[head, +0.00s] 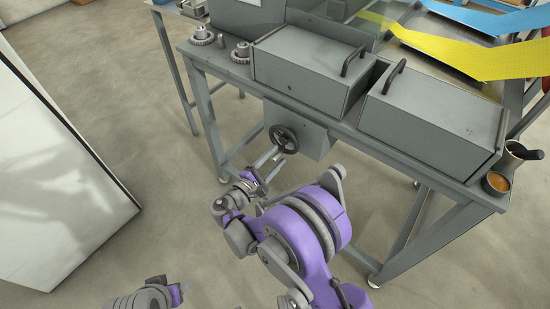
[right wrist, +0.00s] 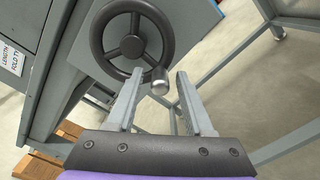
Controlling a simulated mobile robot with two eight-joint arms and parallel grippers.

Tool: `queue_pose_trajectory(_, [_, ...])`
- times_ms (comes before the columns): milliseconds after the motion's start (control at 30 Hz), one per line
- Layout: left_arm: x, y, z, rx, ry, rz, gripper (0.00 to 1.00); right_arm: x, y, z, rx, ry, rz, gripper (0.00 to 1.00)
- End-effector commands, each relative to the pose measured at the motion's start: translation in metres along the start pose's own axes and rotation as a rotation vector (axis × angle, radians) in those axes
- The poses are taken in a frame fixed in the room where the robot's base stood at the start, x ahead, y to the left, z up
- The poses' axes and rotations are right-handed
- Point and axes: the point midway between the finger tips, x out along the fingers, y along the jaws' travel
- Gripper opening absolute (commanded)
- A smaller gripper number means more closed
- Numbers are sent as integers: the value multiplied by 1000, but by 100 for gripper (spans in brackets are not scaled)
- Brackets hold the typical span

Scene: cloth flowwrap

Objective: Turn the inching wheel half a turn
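The inching wheel (head: 284,139) is a dark spoked handwheel on a grey box under the machine's bench.
The grey bench (head: 355,133) stands above the wheel with two lidded boxes and metal gear parts (head: 202,37) on it. A container with orange-brown contents (head: 496,183) hangs at its right end. A white panel (head: 60,170) stands at left. The floor between is clear.

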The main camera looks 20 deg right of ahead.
Motion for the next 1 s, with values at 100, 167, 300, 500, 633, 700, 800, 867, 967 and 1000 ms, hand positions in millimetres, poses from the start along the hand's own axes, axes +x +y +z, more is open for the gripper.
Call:
queue_pose_trajectory(100, [0,0,0,0,0,0,60,0,0,0,-1,0,0,55])
queue_pose_trajectory(167, [0,0,0,0,0,0,60,0,0,0,-1,-1,0,55])
queue_pose_trajectory(300, [0,0,0,0,0,0,60,-1,0,0,-1,0,0,55])
queue_pose_trajectory(500, [-3,0,-1,0,1,0,60,-26,1,0,0,3,2,55])
queue_pose_trajectory(633, [-6,0,-2,0,2,0,60,-54,1,0,0,4,2,55])
queue_pose_trajectory(700, [-8,0,-2,0,3,0,60,-68,1,0,0,3,2,55])
queue_pose_trajectory(800, [-9,0,-3,0,3,0,60,-86,1,0,0,3,2,55])
queue_pose_trajectory(867, [-10,0,-3,0,3,0,60,-94,1,0,0,2,1,55])
queue_pose_trajectory(967, [-11,0,-3,0,4,0,60,-103,0,0,0,2,1,55])
queue_pose_trajectory(1000, [-11,0,-3,0,4,0,60,-105,0,0,0,1,1,55])
